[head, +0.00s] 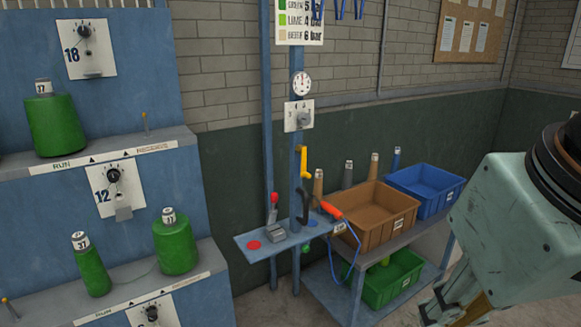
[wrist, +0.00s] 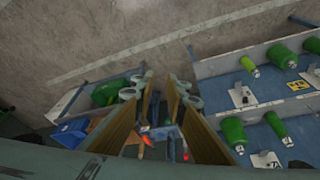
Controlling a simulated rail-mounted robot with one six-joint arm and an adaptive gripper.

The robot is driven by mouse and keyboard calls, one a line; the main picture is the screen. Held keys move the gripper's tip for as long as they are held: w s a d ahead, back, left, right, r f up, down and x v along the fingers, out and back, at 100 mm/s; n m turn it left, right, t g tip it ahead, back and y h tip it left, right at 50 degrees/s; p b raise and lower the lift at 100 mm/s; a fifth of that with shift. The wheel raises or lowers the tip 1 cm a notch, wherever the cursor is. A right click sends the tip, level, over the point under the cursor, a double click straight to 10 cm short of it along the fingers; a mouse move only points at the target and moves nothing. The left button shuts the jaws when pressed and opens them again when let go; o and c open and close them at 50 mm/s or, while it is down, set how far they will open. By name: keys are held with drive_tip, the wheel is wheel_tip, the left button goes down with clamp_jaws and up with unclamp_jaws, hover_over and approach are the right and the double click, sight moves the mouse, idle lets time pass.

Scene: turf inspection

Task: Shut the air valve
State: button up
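A yellow handle (head: 304,160), which looks like the air valve's lever, is on the blue post (head: 297,215) in the middle of the head view. Its upper part stands roughly upright. A pressure gauge (head: 301,83) and a numbered dial plate (head: 298,115) are above it. My gripper (head: 452,308) is at the lower right of the head view, partly cut off, well apart from the handle. In the wrist view my gripper (wrist: 160,112) has its two tan-padded fingers apart with nothing held between them. I cannot make out the yellow handle there.
A small blue shelf (head: 255,247) holds a red-knobbed lever (head: 273,200). A red-handled tool (head: 332,210) with a blue hose hangs beside a black hook (head: 303,205). Brown (head: 375,228), blue (head: 425,183) and green (head: 392,280) bins stand right. Green bobbins (head: 175,245) stand left.

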drive_tip(key=shift+w+r, duration=0.15)
drive_tip(key=shift+w, duration=0.05)
drive_tip(key=shift+c, duration=1.3)
drive_tip(key=shift+w+d+r+n+p, duration=0.1)
drive_tip(key=shift+w+r+n+p, duration=0.2)
drive_tip(key=shift+w+r+n, duration=0.15)
clamp_jaws()
drive_tip(key=w+a+r+n+g+h+p, duration=0.1)
drive_tip(key=w+a+r+n+p, duration=0.2)
drive_tip(key=w, duration=0.7)
drive_tip(key=w+r+n+h+p, duration=0.1)
drive_tip(key=w+r+n+p, duration=0.3)
drive_tip(key=w, duration=0.5)
drive_tip(key=w+a+r+n+g+h+p, duration=0.15)
drive_tip(key=w+n, duration=0.35)
drive_tip(key=w, duration=0.5)
drive_tip(key=w+a+f+n+t+h+p, duration=0.1)
drive_tip(key=w+a+f+n+p, duration=0.1)
drive_tip(key=w+a+n, duration=0.3)
drive_tip(key=w+a+f+n+t+h+p, duration=0.1)
drive_tip(key=w+a+n+p, duration=0.3)
drive_tip(key=w+a, duration=0.7)
drive_tip(key=shift+w+a+f+n+h, duration=0.25)
drive_tip(key=shift+a+f+n+h, duration=0.1)
drive_tip(key=shift+a+f+n, duration=0.65)
drive_tip(key=shift+r, duration=0.1)
